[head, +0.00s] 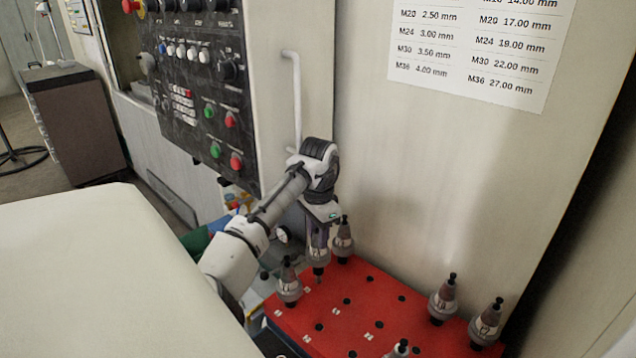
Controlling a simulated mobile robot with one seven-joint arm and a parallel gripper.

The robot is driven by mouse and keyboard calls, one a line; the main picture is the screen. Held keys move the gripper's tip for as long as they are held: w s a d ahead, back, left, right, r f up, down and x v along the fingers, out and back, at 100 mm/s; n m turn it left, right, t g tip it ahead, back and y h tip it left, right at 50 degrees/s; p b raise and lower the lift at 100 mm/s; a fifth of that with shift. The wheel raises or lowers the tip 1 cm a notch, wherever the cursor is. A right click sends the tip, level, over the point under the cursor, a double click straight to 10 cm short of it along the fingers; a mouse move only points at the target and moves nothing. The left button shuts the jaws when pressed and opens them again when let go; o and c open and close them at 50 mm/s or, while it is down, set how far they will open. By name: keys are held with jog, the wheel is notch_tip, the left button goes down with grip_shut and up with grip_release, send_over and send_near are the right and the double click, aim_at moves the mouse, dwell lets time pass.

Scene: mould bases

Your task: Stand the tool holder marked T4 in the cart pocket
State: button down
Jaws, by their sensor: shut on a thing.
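My gripper (318,240) points down over the left part of the red cart top (385,300). It is shut on a grey tool holder (318,259) with a dark lower tip. The tip is at or just above the red surface; I cannot tell whether it is inside a pocket. No mark can be read on this holder. One tool holder (343,243) stands close on its right, and another (288,286) stands to its lower left. The cart top has several dark round pockets, with small white labels too small to read.
Two tool holders (443,299) (487,323) stand at the cart's right, and one more (400,350) is cut off at the bottom edge. The machine wall (440,180) rises behind the cart. A control panel (200,90) and a vertical handle (294,100) are to the left.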

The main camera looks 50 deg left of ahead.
jog(key=shift+f, duration=0.2)
dwell(0.4)
jog(key=shift+f+b, duration=0.3)
jog(key=shift+f, duration=1.3)
jog(key=c, duration=1)
grip_release()
jog(key=shift+o, duration=0.3)
jog(key=shift+f, duration=0.15)
notch_tip(320, 180, up, 12)
jog(key=shift+r+b, duration=0.1)
jog(key=shift+b, duration=0.75)
